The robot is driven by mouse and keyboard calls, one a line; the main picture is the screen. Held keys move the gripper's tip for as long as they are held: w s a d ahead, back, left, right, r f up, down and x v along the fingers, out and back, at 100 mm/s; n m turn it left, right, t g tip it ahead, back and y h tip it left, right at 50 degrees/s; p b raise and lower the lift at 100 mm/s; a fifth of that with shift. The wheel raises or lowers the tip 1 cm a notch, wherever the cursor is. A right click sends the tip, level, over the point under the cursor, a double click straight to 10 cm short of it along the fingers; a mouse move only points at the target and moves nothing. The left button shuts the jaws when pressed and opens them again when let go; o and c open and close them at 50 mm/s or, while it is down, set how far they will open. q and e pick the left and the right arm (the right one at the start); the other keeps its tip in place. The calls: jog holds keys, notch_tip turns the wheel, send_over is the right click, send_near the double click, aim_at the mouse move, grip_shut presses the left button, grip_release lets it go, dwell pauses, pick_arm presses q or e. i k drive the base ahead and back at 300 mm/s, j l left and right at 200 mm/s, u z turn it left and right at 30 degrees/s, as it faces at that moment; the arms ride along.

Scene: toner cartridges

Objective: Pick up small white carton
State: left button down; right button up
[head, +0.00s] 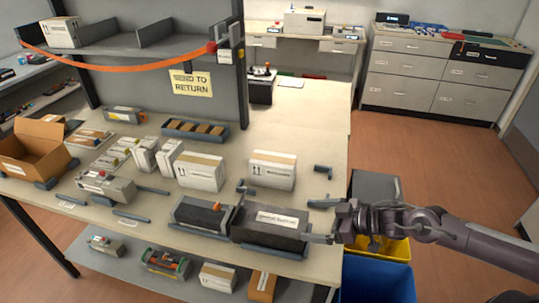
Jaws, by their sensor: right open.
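Several white cartons are in view, and I cannot tell which one is the task's small white carton. Two narrow white cartons, the left (146,155) and the right (168,158), stand upright side by side on the table. A wider white carton (200,173) stands right of them, and another white carton (271,170) stands farther right. My right gripper (319,221) is open at the table's right edge, with its fingers pointing left, beside the right end of a dark labelled box (268,229). It is apart from the cartons. My left gripper is not in view.
A dark cartridge with an orange tab (204,213) lies left of the dark box. An open brown box (32,150) is at the far left. A black divided tray (195,131) is behind the cartons. Blue (378,283) and yellow (392,248) bins stand below my right arm.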

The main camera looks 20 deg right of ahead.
aim_at(267, 170)
jog(key=i+l, duration=0.15)
jog(key=i, duration=0.25)
jog(key=i+l, duration=0.15)
jog(key=i, duration=0.3)
